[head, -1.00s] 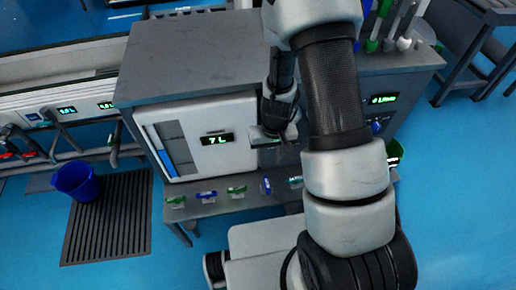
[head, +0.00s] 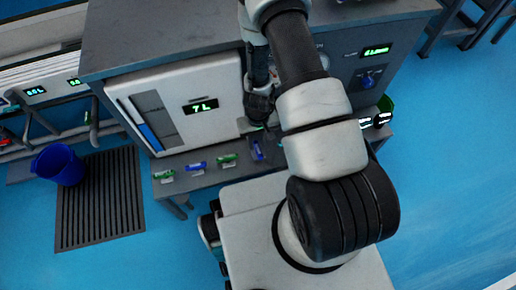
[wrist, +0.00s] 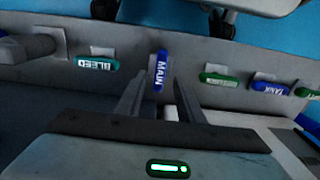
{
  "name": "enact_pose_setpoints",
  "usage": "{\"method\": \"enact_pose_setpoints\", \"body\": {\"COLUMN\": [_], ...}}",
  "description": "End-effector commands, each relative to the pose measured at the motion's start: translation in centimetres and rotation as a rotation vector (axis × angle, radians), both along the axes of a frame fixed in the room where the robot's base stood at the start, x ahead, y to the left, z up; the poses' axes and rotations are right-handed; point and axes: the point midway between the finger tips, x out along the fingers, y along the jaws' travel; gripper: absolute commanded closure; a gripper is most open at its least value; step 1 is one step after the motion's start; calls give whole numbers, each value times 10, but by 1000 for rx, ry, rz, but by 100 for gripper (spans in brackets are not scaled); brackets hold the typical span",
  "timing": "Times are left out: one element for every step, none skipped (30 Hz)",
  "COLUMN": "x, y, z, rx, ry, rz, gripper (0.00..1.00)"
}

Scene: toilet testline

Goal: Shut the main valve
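The main valve handle is a blue bar marked MAIN (wrist: 160,71) in the wrist view. It points lengthwise up the picture, crosswise to its neighbours. In the head view it is the blue handle (head: 257,150) on the low ledge, just below my gripper (head: 262,125). In the wrist view my gripper (wrist: 158,84) is open, with one finger to each side of the handle's line. I cannot tell whether the fingertips reach around it or touch it.
The BLEED handle (wrist: 95,63) lies to the left in the wrist view. A green handle (wrist: 219,79) and the blue TANK handle (wrist: 269,87) lie to the right. A white panel reading 7 L (head: 200,106) stands behind the ledge. A blue bucket (head: 60,164) stands left.

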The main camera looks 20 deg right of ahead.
Motion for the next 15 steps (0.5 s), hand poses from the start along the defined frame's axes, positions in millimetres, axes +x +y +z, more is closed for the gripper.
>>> {"method": "enact_pose_setpoints", "body": {"x": [-1,-1,-1,-1,-1,0,0,0,0,0,0,0,0,0,0], "y": [0,0,0,0,0,0,0,0,0,0,0,0,0,0,0], "z": [-13,-18,-24,-27,-31,-34,-37,-39,-41,-42,-43,-43,-43,-43,-43], "rx": [1,1,1,1,1,1,1,1,1,1,1,1,1,1,1], "ry": [3,3,2,2,2,1,0,0,0,0,0,0,0,0,0], "rz": [-1,-1,1,1,1,0,0,0,0,0,0,0,0,0,0], "gripper": [66,66,66,66,66,66,66,66,66,66,66,66,66,66,66]}}
